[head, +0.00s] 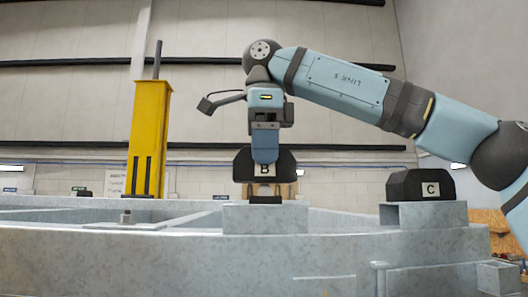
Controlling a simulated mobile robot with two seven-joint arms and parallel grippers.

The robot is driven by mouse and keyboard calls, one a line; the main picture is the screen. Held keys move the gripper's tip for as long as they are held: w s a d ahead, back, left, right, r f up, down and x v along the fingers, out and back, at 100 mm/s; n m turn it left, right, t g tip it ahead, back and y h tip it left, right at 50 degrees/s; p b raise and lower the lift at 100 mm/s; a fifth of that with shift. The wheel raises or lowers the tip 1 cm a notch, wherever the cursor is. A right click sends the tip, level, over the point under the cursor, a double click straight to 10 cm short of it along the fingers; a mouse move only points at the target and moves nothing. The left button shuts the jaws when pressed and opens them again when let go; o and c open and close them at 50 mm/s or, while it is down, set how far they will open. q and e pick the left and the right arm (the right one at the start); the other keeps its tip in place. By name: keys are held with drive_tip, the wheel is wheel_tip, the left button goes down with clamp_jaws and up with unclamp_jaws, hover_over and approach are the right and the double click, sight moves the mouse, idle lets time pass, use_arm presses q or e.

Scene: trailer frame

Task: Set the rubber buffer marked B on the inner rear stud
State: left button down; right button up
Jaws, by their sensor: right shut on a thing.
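The black rubber buffer marked B (243,168) is held upright in my right gripper (265,148), which is shut on its middle from above. The blue finger covers part of the buffer and the top of its white label. A narrower dark piece shows below the buffer, over a grey metal block (265,220); I cannot tell whether it touches the block. A short stud (126,217) stands on the grey trailer frame (150,250) to the left. I cannot tell from this view whether it is the inner rear one. My left gripper is not in view.
A black buffer marked C (405,185) sits on another grey block (430,214) at the right, under my right arm. A tall yellow post (148,135) with a dark rod rises behind the stud. Frame rails cross the foreground. The air between post and gripper is mostly clear.

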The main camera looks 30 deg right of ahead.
drive_tip(key=shift+f+b, duration=0.6)
drive_tip(key=shift+f, duration=0.45)
drive_tip(key=o, duration=1.2)
drive_tip(key=shift+c, duration=0.2)
wheel_tip(320, 180, up, 6)
drive_tip(key=shift+f+p, duration=0.25)
drive_tip(key=shift+p, duration=0.85)
wheel_tip(320, 180, up, 4)
drive_tip(key=shift+s+a+r, duration=0.1)
drive_tip(key=shift+s+r, duration=0.05)
drive_tip(key=shift+r, duration=1.1)
